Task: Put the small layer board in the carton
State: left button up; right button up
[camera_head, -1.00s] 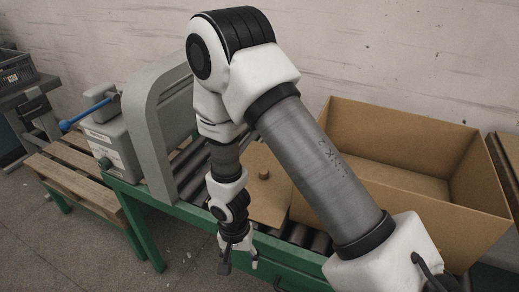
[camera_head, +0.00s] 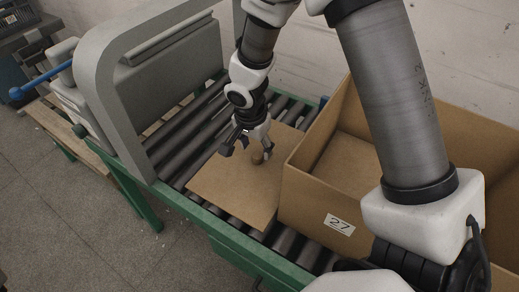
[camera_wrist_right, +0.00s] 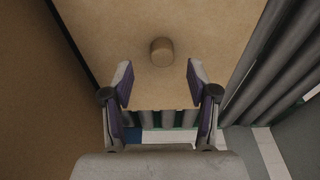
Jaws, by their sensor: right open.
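The small layer board (camera_head: 235,190) is a flat brown sheet with a short round knob (camera_head: 257,156) near its middle. It lies on the roller conveyor beside the open carton (camera_head: 310,212), which has a label reading 27. My right gripper (camera_head: 256,146) is over the board at the knob, pointing down. In the right wrist view, its open fingers (camera_wrist_right: 159,80) are on either side of and slightly short of the knob (camera_wrist_right: 161,51); the board (camera_wrist_right: 215,30) fills the top. My left gripper is not in view.
The green-framed roller conveyor (camera_head: 187,130) carries the board and carton. A grey arch (camera_head: 112,95) stands over the conveyor at left. The carton wall (camera_wrist_right: 30,110) is close beside the gripper in the right wrist view. A wooden pallet (camera_head: 62,127) is at far left.

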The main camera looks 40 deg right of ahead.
aim_at(257, 155)
jog(key=f, duration=0.3)
jog(key=d+f, duration=0.1)
jog(key=shift+w+f+b, duration=0.25)
jog(key=shift+w+b, duration=0.15)
jog(key=shift+a+r, duration=0.1)
jog(key=shift+s, duration=0.1)
jog(key=shift+c, duration=1.4)
grip_shut()
